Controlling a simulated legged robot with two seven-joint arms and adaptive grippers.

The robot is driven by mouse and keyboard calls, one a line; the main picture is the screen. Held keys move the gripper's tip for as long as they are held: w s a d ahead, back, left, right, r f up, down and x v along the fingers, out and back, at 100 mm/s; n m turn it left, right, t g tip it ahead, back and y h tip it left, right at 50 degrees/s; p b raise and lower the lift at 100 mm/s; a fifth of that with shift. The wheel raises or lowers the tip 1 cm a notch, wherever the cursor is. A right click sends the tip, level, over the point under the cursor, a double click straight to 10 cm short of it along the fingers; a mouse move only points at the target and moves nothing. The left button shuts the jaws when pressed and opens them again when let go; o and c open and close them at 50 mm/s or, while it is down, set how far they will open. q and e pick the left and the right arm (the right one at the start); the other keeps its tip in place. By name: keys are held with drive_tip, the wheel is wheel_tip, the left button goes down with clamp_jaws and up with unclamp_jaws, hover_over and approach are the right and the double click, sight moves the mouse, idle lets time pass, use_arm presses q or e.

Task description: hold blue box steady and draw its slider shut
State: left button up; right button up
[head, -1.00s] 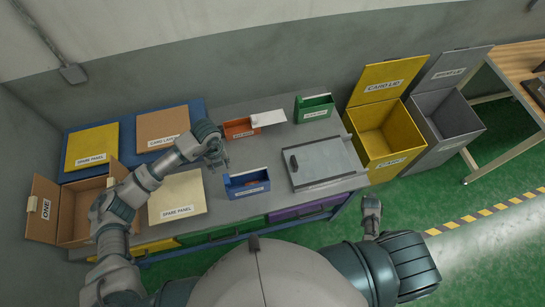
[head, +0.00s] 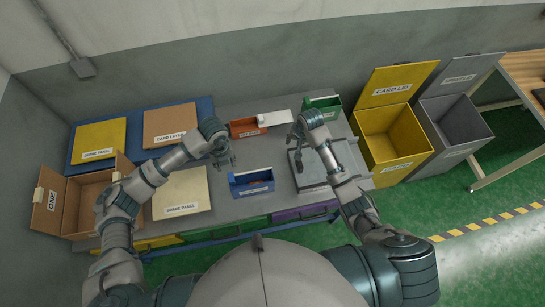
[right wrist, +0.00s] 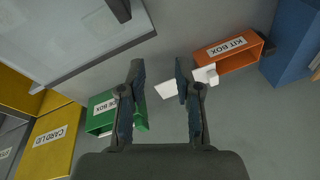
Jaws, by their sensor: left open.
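The blue box (head: 251,184) stands on the grey bench with a white label on its front. A reddish content shows inside its open top. A pale strip lies along its back edge; I cannot make out how far its slider is drawn. My left gripper (head: 226,163) is open, behind and left of the blue box, apart from it. My right gripper (head: 293,140) is behind and right of the box, near the grey tray. In the right wrist view its fingers (right wrist: 160,67) are apart with nothing between them. The blue box is not clearly visible in that view.
An orange box (head: 248,126) with a white slider sticking out and a green box (head: 322,105) stand behind. A grey tray (head: 345,160) lies right, partly behind my right arm. A cream panel (head: 181,194) lies left. Bare bench lies between the blue and orange boxes.

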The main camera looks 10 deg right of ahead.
drive_tip(key=s+a+r+n+g+h, duration=0.1)
drive_tip(key=s+a+r+n+g, duration=0.25)
drive_tip(key=s+a, duration=0.6)
drive_tip(key=shift+n+t, duration=0.25)
drive_tip(key=shift+t, duration=0.2)
drive_tip(key=f, duration=0.5)
drive_tip(key=w+f, duration=0.1)
drive_tip(key=f, duration=0.9)
drive_tip(key=shift+w+a+f, duration=0.15)
drive_tip(key=shift+a+f, duration=0.05)
drive_tip(key=shift+f, duration=0.05)
drive_tip(key=shift+a+f, duration=0.2)
drive_tip(key=shift+f, duration=0.3)
drive_tip(key=shift+d, duration=0.1)
clamp_jaws()
use_arm(q)
drive_tip(key=shift+d, duration=0.2)
drive_tip(key=shift+a, duration=0.1)
